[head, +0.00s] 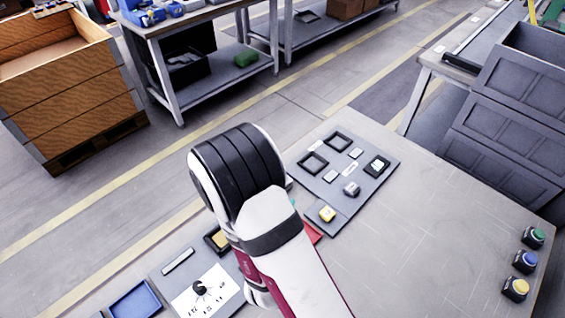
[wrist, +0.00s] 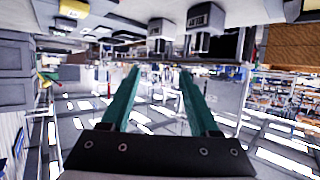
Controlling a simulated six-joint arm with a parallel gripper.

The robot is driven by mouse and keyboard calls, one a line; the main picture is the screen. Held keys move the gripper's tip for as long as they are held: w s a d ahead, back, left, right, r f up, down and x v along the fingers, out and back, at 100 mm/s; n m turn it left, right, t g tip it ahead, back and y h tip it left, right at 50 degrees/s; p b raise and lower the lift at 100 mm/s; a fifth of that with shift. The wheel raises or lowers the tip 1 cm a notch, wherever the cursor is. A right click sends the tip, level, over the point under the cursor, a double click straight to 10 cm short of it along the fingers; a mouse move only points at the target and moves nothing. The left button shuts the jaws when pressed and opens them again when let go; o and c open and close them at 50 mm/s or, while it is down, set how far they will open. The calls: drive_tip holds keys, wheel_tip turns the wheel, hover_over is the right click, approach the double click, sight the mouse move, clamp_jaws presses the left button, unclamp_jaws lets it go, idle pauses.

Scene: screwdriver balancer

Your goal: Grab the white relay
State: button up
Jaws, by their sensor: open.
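A small white block with some green (head: 378,165) sits in a dark square socket at the right of the grey panel (head: 340,205) in the head view. It may be the white relay, but it is too small to be sure. My gripper (wrist: 159,72) shows in the wrist view with its two teal fingers apart and nothing between them. In the head view my arm hides most of the gripper, left of the panel. The wrist view is upside down, with the worktop along its top edge. I cannot pick out the relay there.
Green (head: 534,237), blue (head: 524,261) and yellow (head: 516,288) buttons stand at the right. A blue tray (head: 135,301) lies front left. The table's middle right is clear.

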drive_tip(key=x, duration=1.5)
drive_tip(key=shift+w+d, duration=0.1)
drive_tip(key=shift+r, duration=0.1)
clamp_jaws()
